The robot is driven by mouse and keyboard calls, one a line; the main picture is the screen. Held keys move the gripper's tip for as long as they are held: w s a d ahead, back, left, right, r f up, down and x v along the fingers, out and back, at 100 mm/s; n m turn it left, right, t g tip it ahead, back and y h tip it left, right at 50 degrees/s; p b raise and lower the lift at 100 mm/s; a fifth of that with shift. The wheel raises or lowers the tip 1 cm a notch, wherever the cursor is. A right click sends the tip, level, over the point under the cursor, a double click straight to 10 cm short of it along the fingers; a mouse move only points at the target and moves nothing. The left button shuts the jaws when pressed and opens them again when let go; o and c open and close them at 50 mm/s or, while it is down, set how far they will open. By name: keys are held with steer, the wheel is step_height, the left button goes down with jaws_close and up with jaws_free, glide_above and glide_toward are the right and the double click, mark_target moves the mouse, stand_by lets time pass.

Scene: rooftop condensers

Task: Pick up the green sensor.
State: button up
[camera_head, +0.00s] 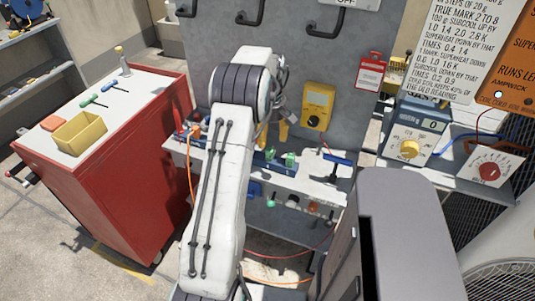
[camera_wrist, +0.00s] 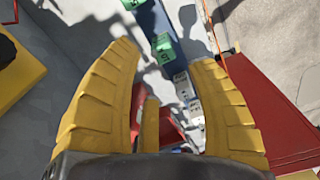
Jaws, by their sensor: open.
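In the wrist view, a small green block (camera_wrist: 163,47) with dark markings sits on a blue rail, in line with the space between the fingertips. A second green block (camera_wrist: 132,3) is cut by the top edge. In the head view, green pieces (camera_head: 289,159) show on the blue rail (camera_head: 262,165) of the grey shelf. My gripper's yellow fingers (camera_head: 272,134) are partly hidden behind my arm, above the rail. I cannot tell which green piece is the sensor.
White blocks (camera_wrist: 184,86) line the rail beside the green block. A yellow meter (camera_head: 318,106) hangs on the grey panel behind. A blue T-handle (camera_head: 335,160) stands at the shelf's right. A red cart (camera_head: 128,178) with a yellow bin (camera_head: 80,134) stands left; gauges (camera_head: 408,148) stand right.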

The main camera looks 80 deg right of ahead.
mark_target(269, 149)
steer(key=shift+a+n, duration=0.15)
steer(key=shift+n, duration=0.75)
steer(key=shift+f+n, duration=0.3)
steer(key=shift+f, duration=0.05)
steer(key=shift+w+a+f+p, duration=0.1)
steer(key=shift+f+p, duration=0.1)
steer(key=shift+f, duration=1.5)
steer(key=shift+w+f+p, duration=0.1)
steer(key=shift+f+p, duration=0.1)
steer(key=shift+f, duration=1.45)
steer(key=shift+c, duration=0.4)
steer(key=c, duration=1)
